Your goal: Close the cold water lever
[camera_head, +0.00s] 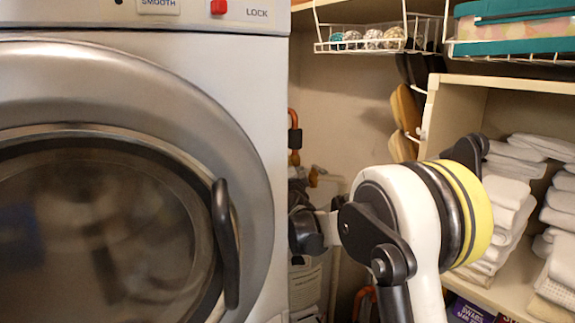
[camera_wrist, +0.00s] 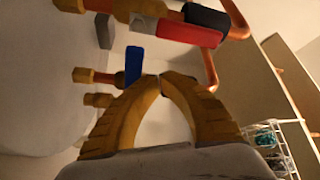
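The blue lever (camera_wrist: 133,66), which marks the cold water, stands on a brass valve (camera_wrist: 100,76) in the wrist view. My gripper (camera_wrist: 160,80) has two tan fingers that arch inward, their tips together with nothing visible between them. The tips are just right of the blue lever's lower part; I cannot tell whether they touch it. A red lever (camera_wrist: 187,34) sits above on another brass fitting (camera_wrist: 140,10). In the head view my arm reaches into the gap beside the washer, and the fingers and blue lever cannot be made out there.
A washer (camera_head: 235,70) with a round door and black handle (camera_head: 226,240) fills the left. Shelves with folded towels (camera_head: 510,190) stand right. A wire basket (camera_head: 365,42) hangs above, and a copper pipe (camera_wrist: 209,70) runs beside the levers. The gap is narrow.

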